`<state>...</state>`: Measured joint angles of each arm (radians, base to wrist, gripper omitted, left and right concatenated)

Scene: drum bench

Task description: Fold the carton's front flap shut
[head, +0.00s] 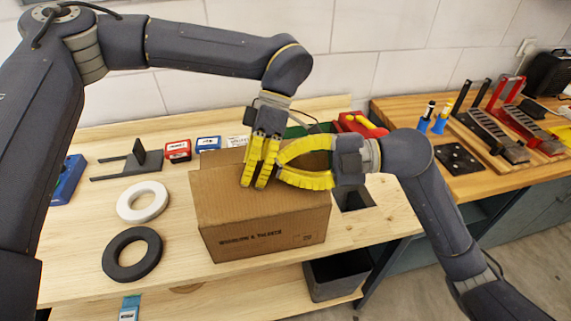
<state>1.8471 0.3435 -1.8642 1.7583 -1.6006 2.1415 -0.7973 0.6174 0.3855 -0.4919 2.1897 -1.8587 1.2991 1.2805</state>
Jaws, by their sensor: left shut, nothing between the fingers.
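The brown cardboard carton (225,239) stands on the wooden bench, its printed front face towards me. Cardboard flap panels show at its top, one edge standing up at the back left. The front flap's exact angle is hard to tell, as both grippers cover part of the carton's top. My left gripper (254,185) points down over the carton's top near its front, shut and empty. My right gripper (276,168) reaches in from the right, low over the carton's top. Its yellow fingers narrow towards tips beside the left fingers, and whether the tips meet is hidden.
A white ring (124,208) and a black ring (111,267) lie left of the carton. A dark bracket (142,160) and small red (177,151) and blue (208,143) boxes lie behind. A dark bin (334,281) sits below the bench top. Tools crowd the right bench.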

